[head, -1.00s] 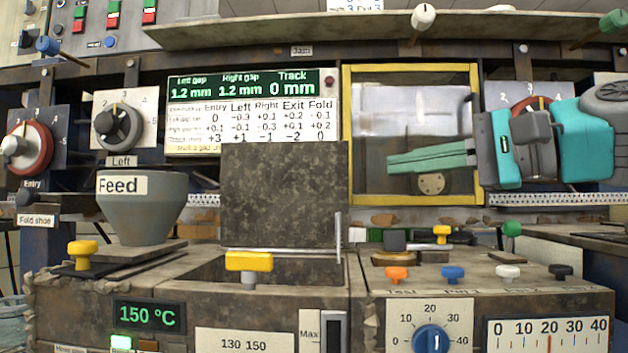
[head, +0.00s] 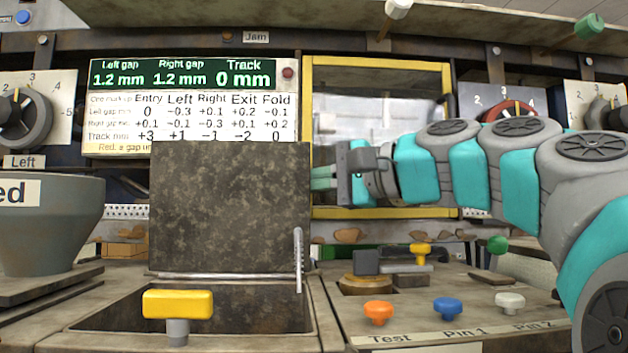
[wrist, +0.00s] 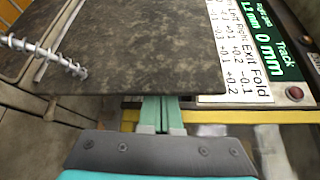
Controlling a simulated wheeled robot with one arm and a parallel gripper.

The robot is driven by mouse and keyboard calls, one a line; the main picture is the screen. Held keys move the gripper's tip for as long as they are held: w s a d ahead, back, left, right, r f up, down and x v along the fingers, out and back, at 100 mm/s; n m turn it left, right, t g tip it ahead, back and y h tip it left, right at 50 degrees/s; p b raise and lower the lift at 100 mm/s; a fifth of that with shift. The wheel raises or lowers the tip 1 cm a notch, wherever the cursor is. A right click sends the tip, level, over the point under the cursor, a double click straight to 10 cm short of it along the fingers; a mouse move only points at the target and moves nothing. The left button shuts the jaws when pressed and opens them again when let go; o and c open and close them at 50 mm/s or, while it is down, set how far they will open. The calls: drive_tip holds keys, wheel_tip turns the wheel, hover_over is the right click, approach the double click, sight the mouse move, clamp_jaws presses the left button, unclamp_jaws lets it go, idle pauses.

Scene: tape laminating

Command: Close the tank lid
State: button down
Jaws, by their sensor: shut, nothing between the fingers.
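The tank lid (head: 230,207) is a dark mottled plate standing upright at the back of the tank (head: 95,318). The tank's dark rectangular opening is uncovered. A thin metal rod with a coil (head: 298,260) stands at the lid's lower right. My gripper (head: 314,178) is shut and empty at the lid's right edge, around mid-height. In the wrist view, the closed green fingers (wrist: 160,112) point at the edge of the lid (wrist: 130,45). I cannot tell whether the fingertips touch the lid or lie slightly behind it.
A yellow T-shaped knob (head: 178,303) stands at the tank's front. The grey feed hopper (head: 45,235) is at left. A yellow-framed window (head: 380,105) and a gap display (head: 195,105) are behind. Orange (head: 378,308), blue (head: 447,305) and white buttons are at right.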

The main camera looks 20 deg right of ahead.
drive_tip(key=shift+w+a, duration=0.45)
drive_tip(key=shift+w, duration=0.05)
drive_tip(key=shift+s, duration=0.1)
